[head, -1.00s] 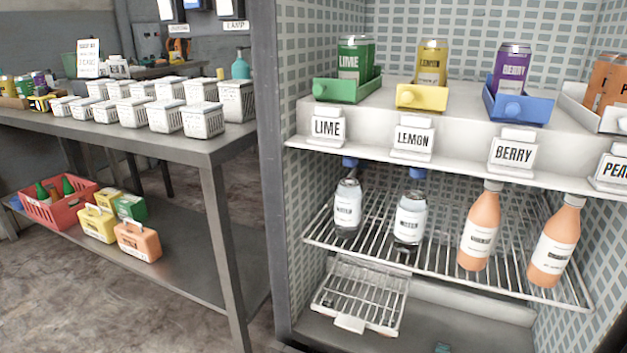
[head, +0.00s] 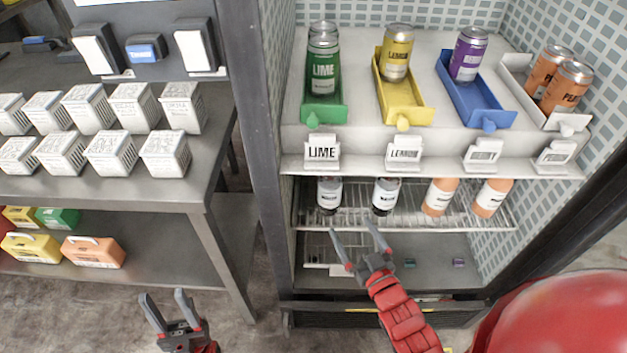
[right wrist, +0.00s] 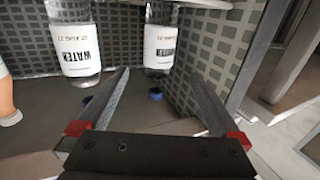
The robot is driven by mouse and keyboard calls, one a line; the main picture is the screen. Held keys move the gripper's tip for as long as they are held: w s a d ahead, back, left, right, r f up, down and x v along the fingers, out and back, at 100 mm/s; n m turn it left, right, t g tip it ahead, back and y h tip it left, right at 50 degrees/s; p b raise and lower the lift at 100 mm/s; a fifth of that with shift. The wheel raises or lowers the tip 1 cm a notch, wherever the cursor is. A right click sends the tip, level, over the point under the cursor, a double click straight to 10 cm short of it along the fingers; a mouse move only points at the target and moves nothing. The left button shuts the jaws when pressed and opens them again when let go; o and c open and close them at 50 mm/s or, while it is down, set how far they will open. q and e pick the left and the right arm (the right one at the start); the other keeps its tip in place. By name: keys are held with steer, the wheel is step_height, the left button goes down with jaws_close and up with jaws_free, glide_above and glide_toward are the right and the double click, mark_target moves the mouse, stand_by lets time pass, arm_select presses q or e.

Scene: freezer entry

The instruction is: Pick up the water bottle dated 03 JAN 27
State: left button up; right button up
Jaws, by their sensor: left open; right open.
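Two clear water bottles stand on the freezer's wire shelf, the left one (head: 328,195) and the right one (head: 385,196), with their tops hidden by the ledge above. The right wrist view shows them upside down, blue caps low: the right bottle (right wrist: 75,40) is at left, the left bottle (right wrist: 160,45) at right. Their small date lines are too unclear to read surely. My right gripper (head: 354,238) is open and empty in front of the shelf, between and below the bottles; its spread fingers show in the wrist view (right wrist: 160,85). My left gripper (head: 163,302) is open and empty, low outside the freezer.
Two orange bottles (head: 440,197) stand right of the water bottles. The ledge (head: 430,165) with flavour signs overhangs them, with cans in coloured trays above. The freezer's frame post (head: 252,130) and a table with white baskets (head: 165,155) stand to the left.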

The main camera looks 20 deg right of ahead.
mark_target(335, 197)
steer(key=w, duration=0.6)
steer(key=w+a, duration=0.1)
steer(key=w, duration=0.2)
steer(key=shift+w+a+f, duration=0.1)
steer(key=shift+w+a, duration=0.05)
steer(key=shift+w, duration=1.3)
steer(key=shift+w+a+f, duration=0.1)
steer(key=shift+w+a, duration=0.05)
steer(key=shift+w, duration=1.3)
jaws_close()
